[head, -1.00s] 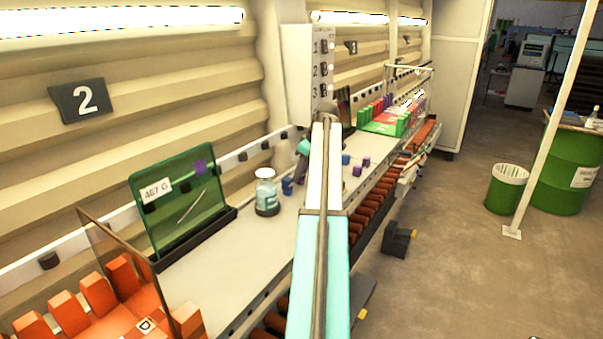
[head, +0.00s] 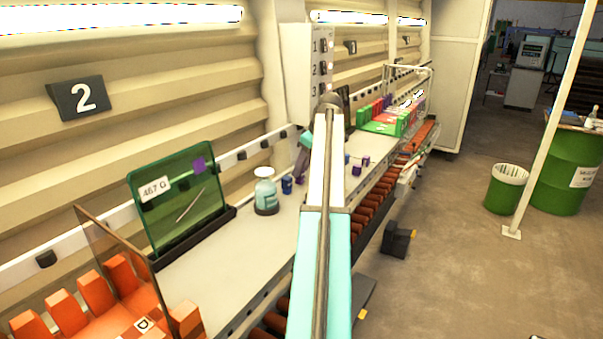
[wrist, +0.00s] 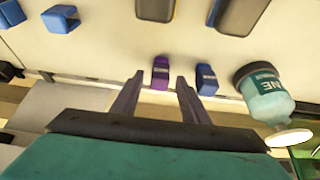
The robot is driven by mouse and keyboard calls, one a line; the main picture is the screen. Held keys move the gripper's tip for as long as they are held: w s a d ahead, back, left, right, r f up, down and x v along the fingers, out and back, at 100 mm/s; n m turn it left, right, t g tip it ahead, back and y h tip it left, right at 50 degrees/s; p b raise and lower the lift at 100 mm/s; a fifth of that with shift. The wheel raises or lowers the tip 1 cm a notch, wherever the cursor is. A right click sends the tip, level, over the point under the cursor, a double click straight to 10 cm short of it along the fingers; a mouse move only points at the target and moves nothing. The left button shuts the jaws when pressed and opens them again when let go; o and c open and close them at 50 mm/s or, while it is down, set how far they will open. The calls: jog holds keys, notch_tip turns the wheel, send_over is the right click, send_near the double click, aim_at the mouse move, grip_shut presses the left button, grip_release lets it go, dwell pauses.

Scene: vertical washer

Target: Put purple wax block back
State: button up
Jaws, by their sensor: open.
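A purple block (wrist: 160,73) shows in the wrist view, standing on the pale worktop. My gripper (wrist: 160,77) is open, with one dark finger on each side of this block. I cannot tell whether the fingers reach down around it; no contact shows. A blue block (wrist: 206,80) stands just right of it. In the head view the blue block (head: 287,184) is left of my arm, and my gripper (head: 302,165) is mostly hidden behind the arm. More small purple blocks (head: 356,170) stand on the shelf right of the arm.
Green and red blocks (head: 385,122) stand farther along.

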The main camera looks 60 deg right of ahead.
jog(key=b+v, duration=0.2)
jog(key=v, duration=0.7)
jog(key=shift+r, duration=0.1)
dwell(0.8)
